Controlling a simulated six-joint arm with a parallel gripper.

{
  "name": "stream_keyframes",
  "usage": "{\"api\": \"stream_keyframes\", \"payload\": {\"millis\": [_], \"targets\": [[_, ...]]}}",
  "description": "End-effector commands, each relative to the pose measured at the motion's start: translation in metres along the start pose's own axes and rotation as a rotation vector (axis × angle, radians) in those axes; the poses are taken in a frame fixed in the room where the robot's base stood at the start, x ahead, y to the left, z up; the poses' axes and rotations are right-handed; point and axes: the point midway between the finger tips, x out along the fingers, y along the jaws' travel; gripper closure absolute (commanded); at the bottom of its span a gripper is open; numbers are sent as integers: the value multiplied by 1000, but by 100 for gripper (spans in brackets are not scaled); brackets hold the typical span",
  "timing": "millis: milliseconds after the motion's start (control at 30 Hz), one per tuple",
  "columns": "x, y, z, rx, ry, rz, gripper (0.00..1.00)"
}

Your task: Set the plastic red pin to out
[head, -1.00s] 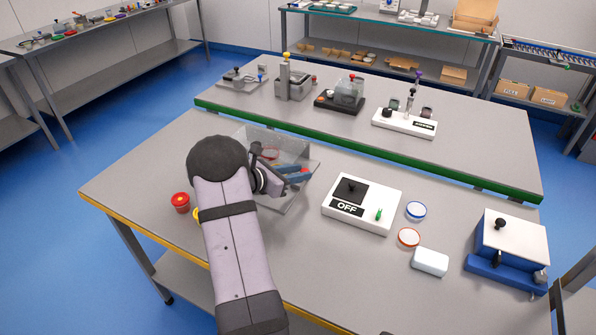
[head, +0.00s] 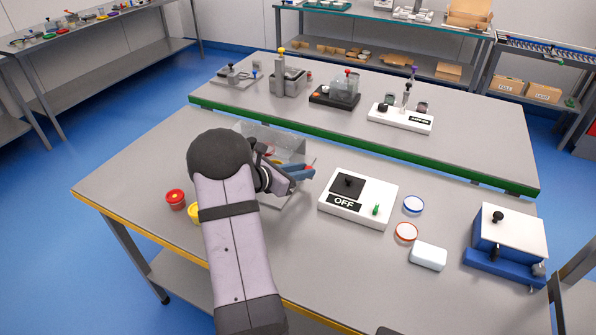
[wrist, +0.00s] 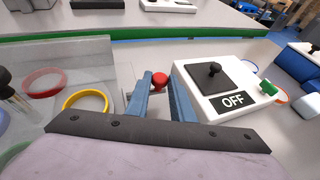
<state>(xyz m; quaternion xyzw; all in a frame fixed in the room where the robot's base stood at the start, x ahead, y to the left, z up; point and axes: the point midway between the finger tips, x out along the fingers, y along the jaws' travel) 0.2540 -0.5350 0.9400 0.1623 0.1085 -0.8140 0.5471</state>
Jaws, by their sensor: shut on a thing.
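A clear tub (head: 286,203) stands on the near table beneath my gripper (head: 308,172), partly hidden by my arm. In the wrist view, a red pin with a round knob (wrist: 159,79) shows between the two blue fingers of my gripper (wrist: 160,83). The fingers are shut on the red pin. A grey-white fitting (wrist: 131,92) lies beside it, mostly hidden by the fingers. How far the pin stands out cannot be told.
A white box marked OFF (head: 359,197) with a black knob and green pin is close on the right. Two round lids, a white block (head: 428,256) and a blue-and-white box (head: 508,245) lie further right. Red (head: 176,199) and yellow (head: 195,213) round pieces are left of my arm.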

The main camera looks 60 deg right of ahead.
Motion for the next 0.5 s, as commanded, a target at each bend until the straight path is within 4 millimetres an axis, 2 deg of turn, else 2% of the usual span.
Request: {"api": "stream_keyframes", "payload": {"millis": [100,133,500], "targets": [[2,-4,1,0,-2,-12,100],[2,-4,1,0,-2,-12,72],[1,-3,0,0,-1,-9,72]]}}
